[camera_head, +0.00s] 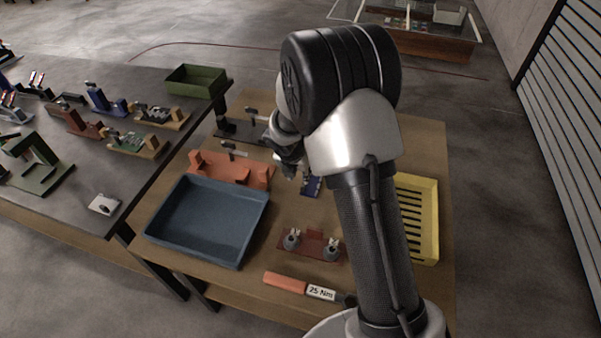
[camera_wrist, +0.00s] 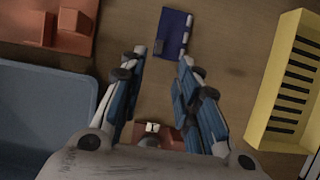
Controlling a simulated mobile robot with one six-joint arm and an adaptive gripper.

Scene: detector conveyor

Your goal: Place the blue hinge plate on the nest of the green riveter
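The blue hinge plate (camera_head: 311,186) lies flat on the wooden table. In the wrist view the plate (camera_wrist: 174,33) shows a pale knuckled edge on its right side. My gripper (camera_wrist: 162,58) is open and empty, its two fingers spread, with the plate just beyond the fingertips. In the head view my gripper (camera_head: 287,167) hangs above the table, up and left of the plate. A green C-shaped device (camera_head: 38,165), which looks like the green riveter, stands on the grey table at the left. Its nest is too small to make out clearly.
A blue tray (camera_head: 207,222), an orange fixture (camera_head: 225,170) and a yellow slotted bin (camera_head: 417,217) surround the plate. A red-brown fixture (camera_head: 312,245) and an orange-handled tool (camera_head: 285,283) lie in front. Several fixtures and a green bin (camera_head: 196,81) crowd the grey table.

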